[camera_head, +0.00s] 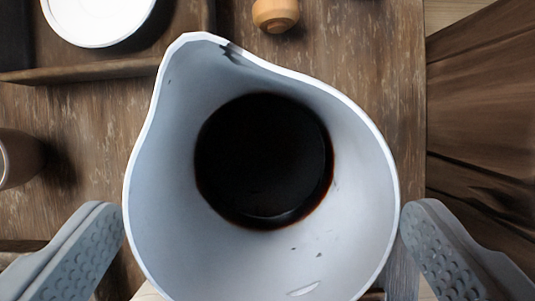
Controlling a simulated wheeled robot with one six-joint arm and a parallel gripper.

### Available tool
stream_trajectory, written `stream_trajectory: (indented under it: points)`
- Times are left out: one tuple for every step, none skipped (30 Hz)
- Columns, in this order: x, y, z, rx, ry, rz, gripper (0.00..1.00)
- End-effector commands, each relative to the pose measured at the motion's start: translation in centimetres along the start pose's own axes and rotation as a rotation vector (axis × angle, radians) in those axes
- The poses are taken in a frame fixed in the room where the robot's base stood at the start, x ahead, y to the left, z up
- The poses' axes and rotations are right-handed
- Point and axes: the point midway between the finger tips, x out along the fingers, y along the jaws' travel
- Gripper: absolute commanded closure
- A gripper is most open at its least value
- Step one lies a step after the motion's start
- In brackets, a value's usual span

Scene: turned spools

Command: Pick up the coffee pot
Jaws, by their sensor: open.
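The coffee pot (355,200) is a white, open-topped vessel with a pouring lip at its upper left, seen from above. Dark coffee (262,160) lies at its bottom. It stands upright and fills the middle of the view. My gripper (262,222) is open, with one grey finger to the left of the pot and one to the right. Both fingertips are close to the rim; I cannot tell whether they touch it. The pot's outer side and any handle are hidden.
A dark wooden table (375,50) lies beneath. A wooden tray (90,72) with a white round dish (98,18) is at the upper left. A small wooden spool (275,13) is at the top, and a brown cup (18,158) at the left edge. The table's edge runs down the right.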

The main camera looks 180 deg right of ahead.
Motion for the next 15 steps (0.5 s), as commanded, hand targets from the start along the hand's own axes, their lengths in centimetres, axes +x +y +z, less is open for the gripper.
stream_trajectory:
  points:
    - [0.8,0.0,-0.1,0.000,-0.002,0.000,0.00]
    - [1.2,0.0,-0.1,0.000,-0.003,0.000,0.00]
    - [1.8,0.0,-0.2,0.000,-0.003,0.000,0.00]
    - [2.2,0.0,-0.2,0.000,-0.002,0.000,0.00]
    - [2.6,0.0,-0.2,0.000,-0.002,0.000,0.00]
    - [3.0,0.0,-0.2,0.000,-0.002,0.000,0.00]
    - [3.3,0.0,-0.2,0.000,-0.002,0.000,0.00]
    - [3.5,0.0,-0.2,0.000,-0.001,0.000,0.00]
    - [3.6,0.0,-0.2,0.000,0.000,0.000,0.00]
    - [3.7,0.0,-0.2,0.000,0.000,0.000,0.00]
    - [3.7,0.0,-0.2,0.000,0.001,0.000,0.00]
    - [3.7,0.0,-0.2,0.000,0.001,0.000,0.00]
    - [3.7,0.0,-0.2,0.000,0.001,0.000,0.00]
    - [3.7,0.0,-0.2,0.000,0.001,0.000,0.00]
    - [3.7,0.0,-0.2,0.000,0.001,0.000,0.00]
